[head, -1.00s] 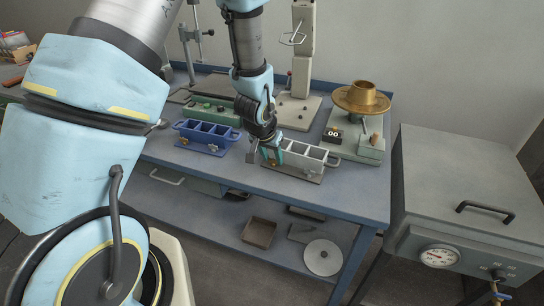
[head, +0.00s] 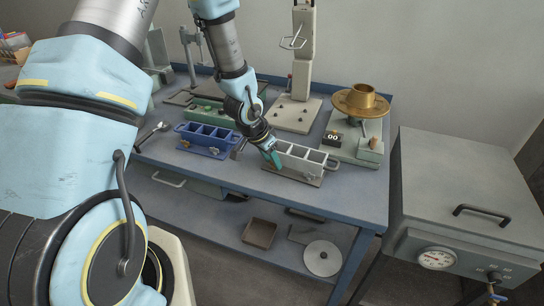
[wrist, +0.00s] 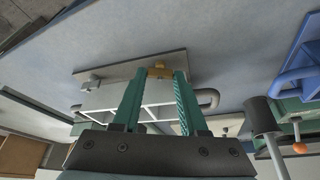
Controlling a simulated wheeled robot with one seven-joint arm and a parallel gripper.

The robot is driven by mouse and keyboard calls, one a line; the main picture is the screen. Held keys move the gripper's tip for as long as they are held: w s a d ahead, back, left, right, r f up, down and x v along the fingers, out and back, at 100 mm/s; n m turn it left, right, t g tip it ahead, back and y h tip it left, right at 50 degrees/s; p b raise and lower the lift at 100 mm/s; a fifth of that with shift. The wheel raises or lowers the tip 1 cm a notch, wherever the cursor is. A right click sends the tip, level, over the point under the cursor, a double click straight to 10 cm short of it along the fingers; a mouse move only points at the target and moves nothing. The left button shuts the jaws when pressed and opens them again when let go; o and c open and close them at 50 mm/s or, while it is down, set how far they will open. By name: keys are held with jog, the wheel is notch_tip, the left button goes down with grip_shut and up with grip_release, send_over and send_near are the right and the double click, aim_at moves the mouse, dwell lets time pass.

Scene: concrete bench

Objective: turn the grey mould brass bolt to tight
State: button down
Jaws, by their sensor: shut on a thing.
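The grey mould (head: 318,158), an open box with several compartments, sits on its plate on the bench. My gripper (head: 275,163) is at the mould's near left end, with its teal fingers angled down. In the wrist view the brass bolt (wrist: 160,72) shows between the two teal fingertips (wrist: 158,76), against the edge of the grey mould (wrist: 100,97). The fingers are shut on the bolt. The fingers hide part of the mould in the wrist view. In the head view the bolt is hidden by my gripper.
A blue mould (head: 207,140) stands just left of the gripper, with a green one (head: 206,111) behind. A brass funnel (head: 361,99) on a stand and a small dark counter (head: 333,138) are to the right. A spanner (head: 152,133) lies at the left.

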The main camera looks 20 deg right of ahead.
dwell(0.3)
jog(key=shift+c, duration=2.2)
grip_release()
